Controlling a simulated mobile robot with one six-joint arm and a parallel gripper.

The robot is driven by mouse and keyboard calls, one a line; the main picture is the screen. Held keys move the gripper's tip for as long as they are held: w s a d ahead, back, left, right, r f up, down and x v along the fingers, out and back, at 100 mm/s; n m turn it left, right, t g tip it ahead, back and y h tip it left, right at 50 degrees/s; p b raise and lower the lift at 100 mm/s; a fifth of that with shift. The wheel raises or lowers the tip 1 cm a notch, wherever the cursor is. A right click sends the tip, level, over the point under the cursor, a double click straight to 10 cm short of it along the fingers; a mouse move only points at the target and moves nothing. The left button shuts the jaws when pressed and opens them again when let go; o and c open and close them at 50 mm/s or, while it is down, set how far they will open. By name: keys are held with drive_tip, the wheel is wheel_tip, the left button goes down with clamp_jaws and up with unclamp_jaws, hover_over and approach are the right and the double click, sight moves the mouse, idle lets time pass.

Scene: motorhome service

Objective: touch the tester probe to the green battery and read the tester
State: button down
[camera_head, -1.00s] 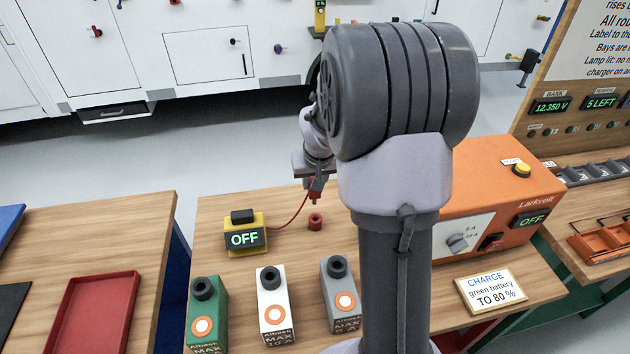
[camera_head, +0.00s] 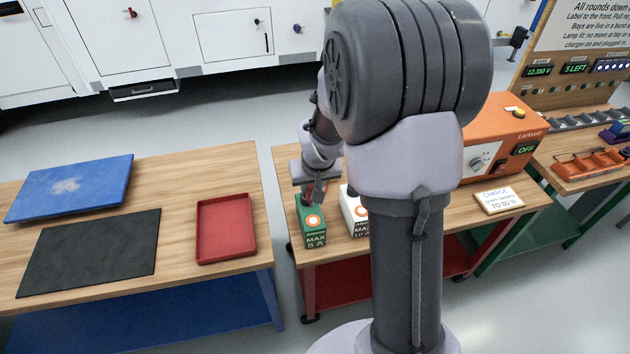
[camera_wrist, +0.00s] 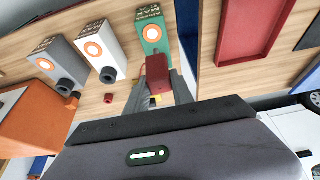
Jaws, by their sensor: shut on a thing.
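The green battery (camera_head: 313,232) stands on the wooden bench, labelled MAX 5 A, with a white and orange round mark. My gripper (camera_head: 314,192) is over its far end in the head view. In the wrist view my gripper (camera_wrist: 163,92) is shut on the red tester probe (camera_wrist: 157,72). The probe covers the green battery's (camera_wrist: 152,34) near end and terminal; I cannot tell whether they touch.
The white battery (camera_head: 351,207) stands to the right, with the grey battery (camera_wrist: 66,61) beyond it. The orange charger (camera_head: 495,130) reads OFF, near a CHARGE card (camera_head: 499,200). A red tray (camera_head: 226,229) lies on the left bench.

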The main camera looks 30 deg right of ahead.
sight(313, 205)
drive_tip(key=shift+w+d+f, duration=0.1)
drive_tip(key=shift+w+d, duration=0.1)
drive_tip(key=shift+d, duration=0.2)
wheel_tip(313, 205, down, 6)
drive_tip(key=b, duration=0.6)
drive_tip(key=shift+a, duration=0.1)
drive_tip(key=shift+b, duration=0.45)
idle(0.6)
drive_tip(key=shift+f+b, duration=0.45)
drive_tip(key=shift+f, duration=0.05)
idle(1.6)
